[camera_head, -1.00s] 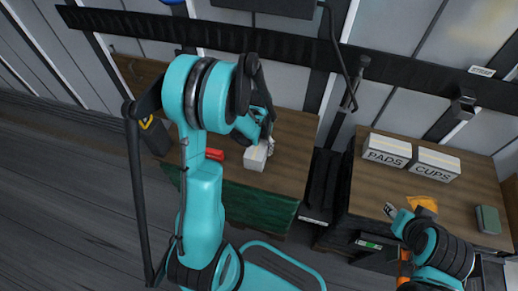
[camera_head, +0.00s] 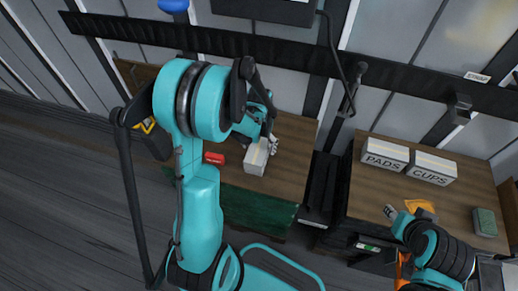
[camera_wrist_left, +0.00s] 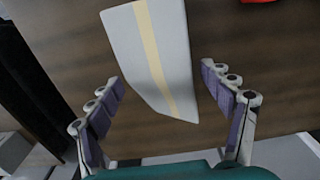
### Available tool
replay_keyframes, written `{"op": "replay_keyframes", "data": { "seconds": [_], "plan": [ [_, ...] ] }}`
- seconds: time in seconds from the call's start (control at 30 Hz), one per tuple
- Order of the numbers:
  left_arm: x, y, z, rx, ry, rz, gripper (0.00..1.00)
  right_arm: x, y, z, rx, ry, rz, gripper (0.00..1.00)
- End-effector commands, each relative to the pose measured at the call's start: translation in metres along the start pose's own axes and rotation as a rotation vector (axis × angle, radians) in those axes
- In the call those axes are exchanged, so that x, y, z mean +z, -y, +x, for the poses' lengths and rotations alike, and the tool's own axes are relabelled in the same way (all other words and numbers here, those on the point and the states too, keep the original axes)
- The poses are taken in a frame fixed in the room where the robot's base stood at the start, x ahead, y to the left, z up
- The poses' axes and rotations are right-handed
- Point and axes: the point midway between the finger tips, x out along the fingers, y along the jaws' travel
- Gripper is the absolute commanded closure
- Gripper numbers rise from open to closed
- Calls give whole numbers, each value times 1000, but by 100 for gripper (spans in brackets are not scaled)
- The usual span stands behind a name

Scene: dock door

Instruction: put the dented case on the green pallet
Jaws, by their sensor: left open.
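The case (camera_head: 256,157) is a pale grey-white box with a cream stripe, on the wooden table at the left. In the left wrist view the case (camera_wrist_left: 152,55) has a slanted lower end. My left gripper (camera_head: 268,142) is at the case; in the wrist view its open fingers (camera_wrist_left: 162,80) stand on either side of the case's near end, with gaps on both sides. A green surface, perhaps the green pallet (camera_head: 258,212), shows below the table's front edge. My right gripper (camera_head: 400,212) is over the right table, small and partly hidden by its arm.
A red object (camera_head: 214,158) lies left of the case. On the right table (camera_head: 365,194) stand boxes marked PADS (camera_head: 385,155) and CUPS (camera_head: 432,167), an orange item (camera_head: 420,206) and a green box (camera_head: 485,222). A dark gap separates the tables.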

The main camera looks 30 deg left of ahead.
Motion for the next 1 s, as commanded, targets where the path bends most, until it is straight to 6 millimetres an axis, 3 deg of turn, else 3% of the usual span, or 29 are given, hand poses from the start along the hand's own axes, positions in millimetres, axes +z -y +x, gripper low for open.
{"op": "replay_keyframes", "data": {
  "seconds": [0.03, 0.2, 0.57, 0.77, 1.0],
  "plan": [
    [0, 0, -18, 0, 0, 0, 20, -6, 0, -9, 0, 0, 0, 60],
    [0, 0, -54, 0, 0, 0, 20, -15, 0, -22, 0, 0, 0, 60],
    [4, -4, -95, 0, -22, 10, 20, -21, 0, -30, 0, 0, 0, 60],
    [30, -28, -145, 5, -158, 64, 20, -21, 0, -30, 0, 0, 0, 60],
    [78, -56, -197, 28, -379, 146, 20, -21, 0, -30, 0, 0, 0, 60]
  ]
}}
